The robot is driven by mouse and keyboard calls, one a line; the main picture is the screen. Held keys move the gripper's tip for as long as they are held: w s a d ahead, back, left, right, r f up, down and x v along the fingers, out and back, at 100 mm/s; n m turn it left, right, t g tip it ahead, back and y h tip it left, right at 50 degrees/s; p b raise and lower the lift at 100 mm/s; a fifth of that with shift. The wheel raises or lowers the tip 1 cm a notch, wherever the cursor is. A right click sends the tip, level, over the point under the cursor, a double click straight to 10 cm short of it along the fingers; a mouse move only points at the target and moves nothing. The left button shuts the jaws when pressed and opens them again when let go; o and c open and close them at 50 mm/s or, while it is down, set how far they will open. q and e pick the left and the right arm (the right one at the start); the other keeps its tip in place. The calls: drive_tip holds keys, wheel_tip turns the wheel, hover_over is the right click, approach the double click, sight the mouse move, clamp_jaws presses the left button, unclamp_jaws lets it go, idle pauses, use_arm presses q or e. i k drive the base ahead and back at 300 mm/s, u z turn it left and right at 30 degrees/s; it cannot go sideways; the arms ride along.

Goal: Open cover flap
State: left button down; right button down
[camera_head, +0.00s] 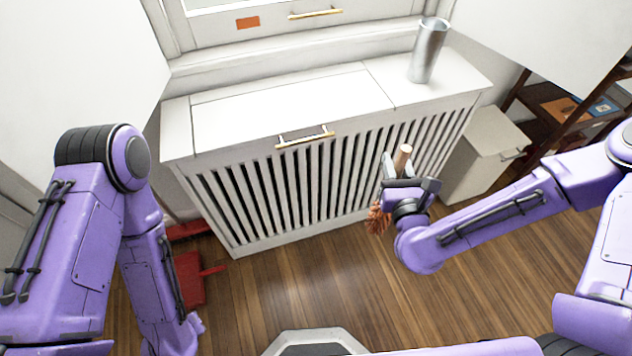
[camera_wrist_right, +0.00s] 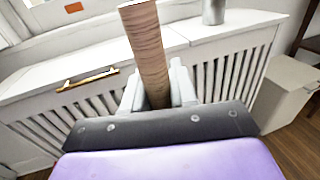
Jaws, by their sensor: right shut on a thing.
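The cover flap (camera_head: 285,107) is a white panel in the top of a slatted white radiator cover (camera_head: 300,185). It lies flat and looks closed. A brass handle (camera_head: 305,138) sits at its front edge; it also shows in the wrist view (camera_wrist_right: 87,80). My right gripper (camera_head: 398,168) is shut on the wooden handle (camera_wrist_right: 148,45) of a brush-like thing, whose reddish-brown bristles (camera_head: 377,218) hang below. This gripper is in front of the slats, to the right of the brass handle and apart from it. My left arm hangs at the left; its fingers do not show.
A metal vase (camera_head: 428,50) stands on the cover's top, right of the flap. A white bin (camera_head: 483,155) and a dark wooden shelf (camera_head: 545,95) are at the right. A red dustpan-like thing (camera_head: 190,278) lies on the floor at left. The middle floor is clear.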

sight(221, 125)
drive_tip(key=k, duration=0.5)
drive_tip(key=z, duration=1.45)
drive_tip(key=i, duration=0.8)
drive_tip(key=u, duration=1.4)
